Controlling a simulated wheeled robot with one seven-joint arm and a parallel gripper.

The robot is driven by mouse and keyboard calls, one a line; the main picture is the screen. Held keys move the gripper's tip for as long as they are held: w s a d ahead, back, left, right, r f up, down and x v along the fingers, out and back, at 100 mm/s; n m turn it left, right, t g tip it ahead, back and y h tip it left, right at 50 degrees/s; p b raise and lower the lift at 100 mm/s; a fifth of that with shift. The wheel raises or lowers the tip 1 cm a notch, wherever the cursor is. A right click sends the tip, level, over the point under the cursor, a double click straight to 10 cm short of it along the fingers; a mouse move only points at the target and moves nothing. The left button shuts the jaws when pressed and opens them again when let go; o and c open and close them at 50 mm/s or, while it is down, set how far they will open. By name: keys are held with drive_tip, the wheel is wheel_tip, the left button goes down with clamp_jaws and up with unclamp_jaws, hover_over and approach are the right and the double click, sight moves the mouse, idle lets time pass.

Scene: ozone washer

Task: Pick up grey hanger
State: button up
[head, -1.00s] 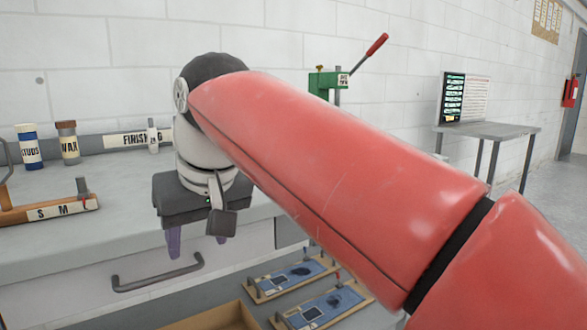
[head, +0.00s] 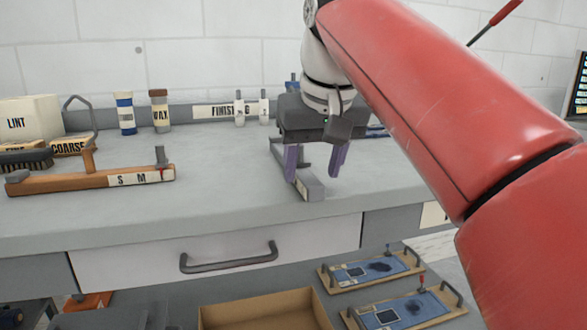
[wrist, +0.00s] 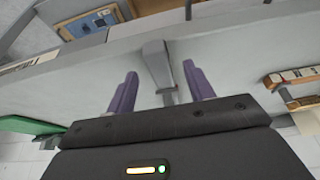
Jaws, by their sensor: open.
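A grey bar-shaped piece, which looks like the grey hanger (head: 311,187), lies on the bench near its front edge in the head view. Its upper part is hidden under my gripper. In the wrist view the grey hanger (wrist: 157,62) shows as a grey block with a thin stem, ahead of and between the fingers. My gripper (head: 315,166) points down over the piece, with its two purple fingers apart and nothing held. The fingers also show apart in the wrist view (wrist: 160,88). I cannot tell whether a finger touches the piece.
A drawer handle (head: 228,258) juts out below. The bench between is clear.

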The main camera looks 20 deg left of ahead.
drive_tip(key=x, duration=0.2)
drive_tip(key=shift+w+f, duration=0.1)
drive_tip(key=shift+f, duration=0.2)
drive_tip(key=shift+c, duration=0.4)
clamp_jaws()
drive_tip(key=shift+r, duration=0.1)
